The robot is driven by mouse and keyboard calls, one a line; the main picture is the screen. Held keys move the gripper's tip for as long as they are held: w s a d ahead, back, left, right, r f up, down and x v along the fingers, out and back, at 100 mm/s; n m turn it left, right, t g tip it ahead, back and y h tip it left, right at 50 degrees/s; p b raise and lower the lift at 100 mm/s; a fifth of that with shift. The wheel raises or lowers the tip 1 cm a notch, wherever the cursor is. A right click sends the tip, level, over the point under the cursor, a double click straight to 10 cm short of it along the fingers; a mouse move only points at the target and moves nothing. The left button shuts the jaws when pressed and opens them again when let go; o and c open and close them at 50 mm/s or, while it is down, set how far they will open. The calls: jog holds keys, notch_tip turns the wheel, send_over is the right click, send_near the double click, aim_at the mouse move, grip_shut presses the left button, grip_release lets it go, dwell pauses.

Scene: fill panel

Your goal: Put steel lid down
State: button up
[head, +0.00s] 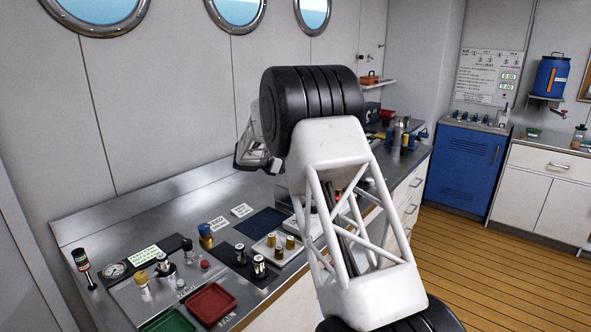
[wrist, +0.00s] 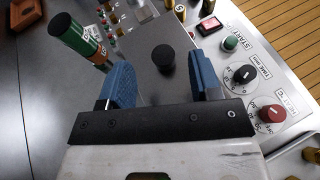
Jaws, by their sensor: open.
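The steel lid (wrist: 145,50) shows in the wrist view as a flat grey plate with a round black knob (wrist: 167,60). My gripper (wrist: 161,70) is open, its two blue fingers apart on either side of the knob, with visible gaps. I cannot tell how high the fingers are above the lid. The lid's near part is hidden by my gripper. In the head view my gripper (head: 257,158) is over the back of the steel counter, and my arm hides the lid.
A control panel with a green START button (wrist: 230,43), a black knob (wrist: 243,75) and a red knob (wrist: 271,113) lies right of the lid. A green-and-red cylinder (wrist: 80,40) stands left. The counter holds a red tray (head: 212,304), a green tray (head: 170,322) and several small fittings.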

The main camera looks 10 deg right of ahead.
jog(key=v, duration=0.7)
jog(key=shift+a, duration=0.2)
jog(key=shift+s+r, duration=0.1)
dwell(0.5)
jog(key=s+d+r+m+g+y, duration=0.15)
jog(key=s+d+r+m, duration=0.3)
jog(key=s, duration=0.65)
jog(key=s+d+r+m+g+y, duration=0.1)
jog(key=s+d+r+m+y, duration=0.3)
jog(key=s, duration=0.7)
jog(key=s+d+r+m+g, duration=0.1)
jog(key=s+d+r+m, duration=0.15)
jog(key=s+d, duration=0.65)
jog(key=s+f+m+y, duration=0.2)
jog(key=s+m, duration=0.2)
jog(key=s, duration=0.9)
jog(key=s+a+f+m+y, duration=0.1)
jog(key=s+f+m+y, duration=0.1)
jog(key=s, duration=1.2)
jog(key=s+f+m+y, duration=0.3)
jog(key=s+m, duration=0.2)
jog(key=s, duration=0.9)
jog(key=shift+a+f+m+t, duration=0.2)
jog(key=shift+f+m+t, duration=0.15)
jog(key=shift+m+t, duration=0.1)
jog(key=shift+w, duration=0.1)
